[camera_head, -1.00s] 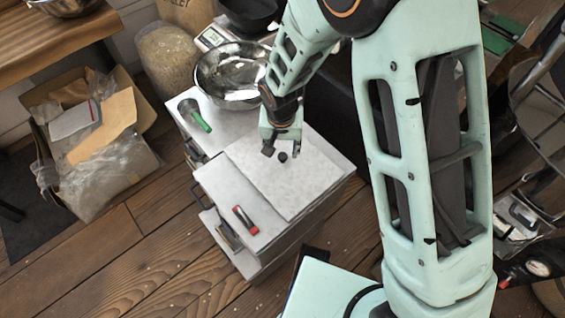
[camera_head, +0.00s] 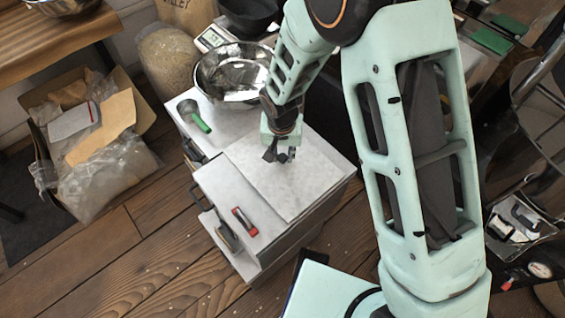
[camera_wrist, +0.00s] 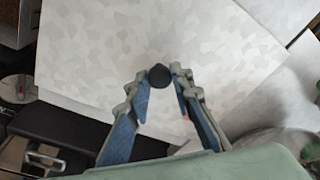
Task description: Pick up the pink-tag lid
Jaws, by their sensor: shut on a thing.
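The lid (camera_head: 268,182) is a pale speckled square panel lying on the white cabinet, with a small black knob near its far part. It also fills much of the wrist view (camera_wrist: 110,60). My gripper (camera_head: 280,155) is down at the lid, shut on the black knob (camera_wrist: 159,77), which shows between the fingertips in the wrist view. In the head view the fingers hide the knob. A small pink spot (camera_wrist: 184,120) shows beside the right finger in the wrist view and may be the tag. I cannot tell whether the lid is lifted.
On the white cabinet (camera_head: 215,185) are a red-and-black item (camera_head: 244,221) and a green-handled tool (camera_head: 195,116). A shiny metal bowl (camera_head: 230,85) stands behind. A cardboard box (camera_head: 95,135) of bags lies on the floor at left. The wooden floor in front is clear.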

